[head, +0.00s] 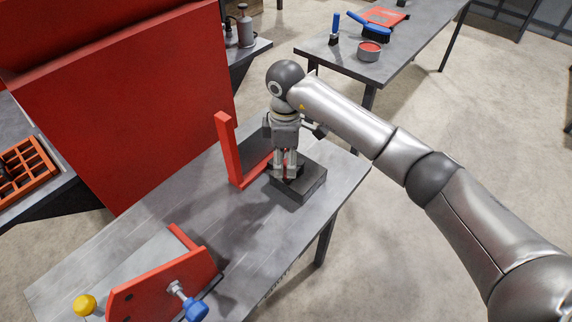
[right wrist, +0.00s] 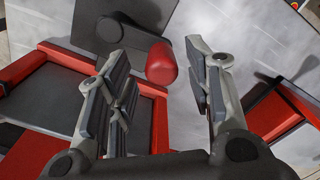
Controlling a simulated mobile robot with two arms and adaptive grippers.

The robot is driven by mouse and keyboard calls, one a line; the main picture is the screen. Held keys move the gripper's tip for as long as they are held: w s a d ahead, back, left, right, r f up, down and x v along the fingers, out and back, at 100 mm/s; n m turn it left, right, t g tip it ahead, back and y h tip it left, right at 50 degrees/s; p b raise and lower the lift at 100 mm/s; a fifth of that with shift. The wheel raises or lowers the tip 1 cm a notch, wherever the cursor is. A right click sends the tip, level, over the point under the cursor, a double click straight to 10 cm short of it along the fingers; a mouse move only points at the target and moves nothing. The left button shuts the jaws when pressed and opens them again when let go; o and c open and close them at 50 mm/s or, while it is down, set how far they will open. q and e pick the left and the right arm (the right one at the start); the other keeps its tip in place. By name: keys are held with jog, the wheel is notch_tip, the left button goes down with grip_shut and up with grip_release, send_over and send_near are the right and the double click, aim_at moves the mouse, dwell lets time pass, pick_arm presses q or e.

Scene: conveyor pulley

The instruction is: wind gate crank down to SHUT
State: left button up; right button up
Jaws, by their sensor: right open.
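The red crank handle (right wrist: 160,63) shows in the right wrist view, joined to a dark crank arm on a dark block (right wrist: 100,28). My right gripper (right wrist: 155,50) is open, with its fingers on either side of the handle in that view; I cannot tell whether they touch it. In the head view my right gripper (head: 284,176) points down over the dark block (head: 304,184), beside a red upright frame (head: 228,150), and hides most of the crank. No SHUT mark is readable. My left gripper is not in view.
A red bracket (head: 150,292) with a blue knob (head: 195,309) and a yellow knob (head: 85,304) stands at the near end of the grey table (head: 255,240). A large red panel (head: 130,100) rises at left. A second table behind holds a brush (head: 374,33) and a tin (head: 369,52).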

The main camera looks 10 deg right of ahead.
notch_tip(320, 180, up, 9)
jog(key=shift+s+r, duration=0.1)
jog(key=shift+r, duration=0.1)
jog(key=shift+f, duration=0.1)
dwell(0.5)
